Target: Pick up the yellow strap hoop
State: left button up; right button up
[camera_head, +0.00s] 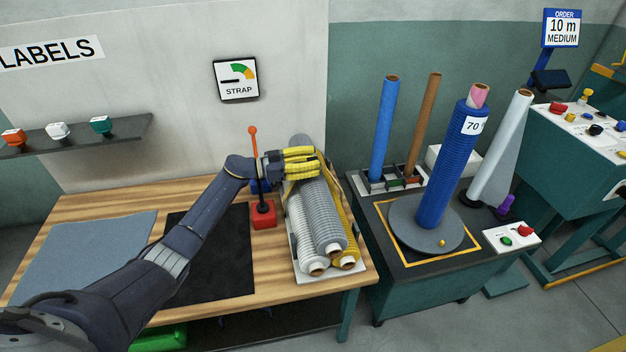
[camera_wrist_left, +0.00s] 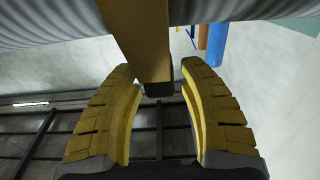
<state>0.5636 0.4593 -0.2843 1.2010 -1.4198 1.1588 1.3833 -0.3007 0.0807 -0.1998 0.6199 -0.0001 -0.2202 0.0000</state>
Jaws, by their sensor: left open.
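In the left wrist view a flat yellow-brown length of strap (camera_wrist_left: 138,32) crosses the grey roll and ends at a dark piece between my fingertips. My left gripper (camera_head: 318,160), with yellow fingers, is over the far end of the bundle. In the left wrist view my left gripper (camera_wrist_left: 157,72) is open, one finger on each side of the strap. I cannot tell whether they touch it. My right gripper is not in view.
A red-based lever (camera_head: 263,215) stands close left of the bundle. A dark mat (camera_head: 210,255) and a grey-blue sheet (camera_head: 85,250) lie on the table (camera_head: 130,203). To the right, a blue roll (camera_head: 445,165) stands on a turntable (camera_head: 405,232).

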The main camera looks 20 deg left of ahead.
pick_arm(q)
grip_shut()
jog(key=shift+r, duration=0.1)
dwell(0.4)
